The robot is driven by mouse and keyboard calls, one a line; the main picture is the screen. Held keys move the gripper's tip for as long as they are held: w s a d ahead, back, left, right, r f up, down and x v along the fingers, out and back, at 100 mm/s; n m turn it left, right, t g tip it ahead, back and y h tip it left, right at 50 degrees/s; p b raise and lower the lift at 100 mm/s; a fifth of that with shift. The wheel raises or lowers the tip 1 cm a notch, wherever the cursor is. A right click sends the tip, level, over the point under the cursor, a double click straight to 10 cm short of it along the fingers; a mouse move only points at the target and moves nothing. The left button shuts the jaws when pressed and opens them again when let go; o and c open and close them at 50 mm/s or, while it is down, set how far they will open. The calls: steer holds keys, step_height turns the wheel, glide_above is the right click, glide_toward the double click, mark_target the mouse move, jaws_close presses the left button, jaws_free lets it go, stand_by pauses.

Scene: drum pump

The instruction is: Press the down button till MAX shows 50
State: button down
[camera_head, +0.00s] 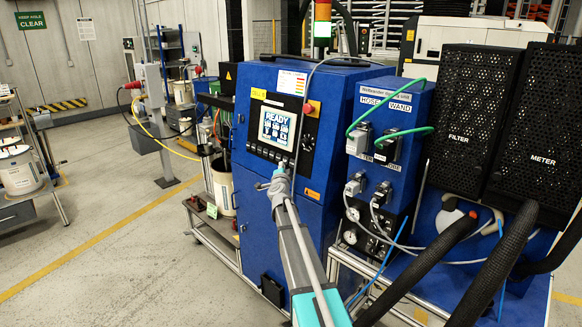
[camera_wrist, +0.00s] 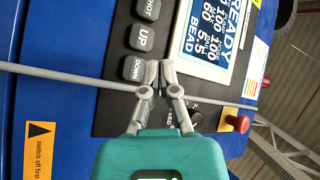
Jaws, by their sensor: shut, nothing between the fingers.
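The blue machine's control panel (camera_head: 278,125) holds a lit screen (camera_head: 277,128) reading READY. In the wrist view the picture is turned; the screen (camera_wrist: 215,38) shows READY, BEAD and several numbers, one of which looks like 60. The DOWN button (camera_wrist: 132,69) is dark grey with white lettering, below the UP button (camera_wrist: 140,38). My gripper (camera_wrist: 159,73) is shut and empty, its fingertips at the right edge of the DOWN button in the picture. I cannot tell whether they touch it. In the head view my gripper (camera_head: 281,169) is in front of the panel's lower edge.
The HOT button (camera_wrist: 147,9) is beyond UP. A red knob (camera_wrist: 236,123) sticks out at the panel's right in the wrist view. A grey cable (camera_wrist: 70,80) crosses the panel close to my fingers. Plugged hose connectors (camera_head: 360,140) and black hoses (camera_head: 490,270) lie to the right.

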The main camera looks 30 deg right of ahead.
mark_target(290, 161)
steer(key=shift+w+d+f, duration=0.15)
steer(key=shift+w+d, duration=0.1)
steer(key=shift+d, duration=0.45)
steer(key=shift+w+d+f, duration=0.15)
steer(key=shift+w+d, duration=0.1)
steer(key=shift+d, duration=0.45)
steer(key=shift+w+d+f+b, duration=0.1)
steer(key=shift+w+d+b, duration=0.3)
steer(key=shift+d, duration=0.45)
stand_by(1.6)
steer(key=shift+a, duration=0.15)
steer(key=shift+s+a, duration=0.3)
steer(key=shift+a, duration=0.4)
steer(key=shift+a, duration=0.1)
stand_by(0.4)
steer(key=a, duration=0.1)
steer(key=s+a+p, duration=0.1)
steer(key=a, duration=0.1)
steer(key=a+r, duration=0.1)
steer(key=shift+s+a+r, duration=0.1)
steer(key=shift+s+a, duration=0.1)
steer(key=shift+s, duration=0.15)
stand_by(0.7)
